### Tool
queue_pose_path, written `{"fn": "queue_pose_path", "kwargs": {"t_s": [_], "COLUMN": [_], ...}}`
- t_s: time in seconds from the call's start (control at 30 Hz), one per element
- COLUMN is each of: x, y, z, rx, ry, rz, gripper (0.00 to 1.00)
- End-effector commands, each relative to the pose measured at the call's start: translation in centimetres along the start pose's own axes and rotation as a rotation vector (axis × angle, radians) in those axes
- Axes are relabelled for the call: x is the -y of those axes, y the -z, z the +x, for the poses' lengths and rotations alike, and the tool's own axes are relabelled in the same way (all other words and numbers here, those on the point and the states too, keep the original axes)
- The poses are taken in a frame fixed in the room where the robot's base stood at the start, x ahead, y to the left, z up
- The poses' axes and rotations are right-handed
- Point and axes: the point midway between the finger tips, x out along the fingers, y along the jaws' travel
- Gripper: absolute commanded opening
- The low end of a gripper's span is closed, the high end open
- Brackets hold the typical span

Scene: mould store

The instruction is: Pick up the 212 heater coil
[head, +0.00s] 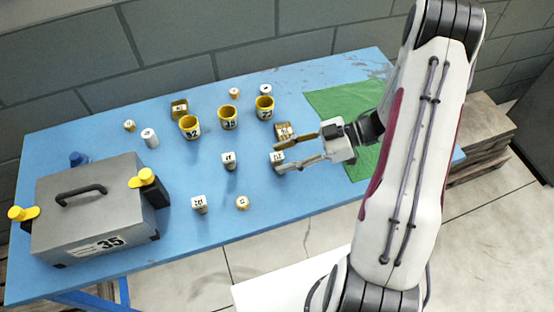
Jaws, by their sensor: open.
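I cannot tell which piece is the 212 heater coil; the small labels are too fine to read. My gripper (279,157) is open above the right part of the blue table, its fingers pointing left. A small white labelled piece (276,156) shows between the fingertips; I cannot tell whether they touch it. A yellow labelled piece (283,129) lies just behind the upper finger, partly hidden by it.
A grey case (110,190) marked 35, with yellow latches, fills the table's left end. Yellow cups (190,127) and small pieces (234,92) stand towards the back. A green mat (335,98) lies at right, partly behind my arm. The blue table's (310,195) front right is clear.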

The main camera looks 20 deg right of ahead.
Motion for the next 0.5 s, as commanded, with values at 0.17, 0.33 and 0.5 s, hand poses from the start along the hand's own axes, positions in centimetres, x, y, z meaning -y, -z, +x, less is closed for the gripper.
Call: {"fn": "queue_pose_path", "kwargs": {"t_s": [0.17, 0.33, 0.5], "x": [0.0, 0.0, 0.0], "y": [0.0, 0.0, 0.0], "z": [1.9, 2.5, 2.5], "rx": [0.001, 0.001, 0.001], "ry": [0.002, 0.0, -0.001], "rz": [-0.001, -0.001, -0.001], "gripper": [0.4, 0.4, 0.4]}}
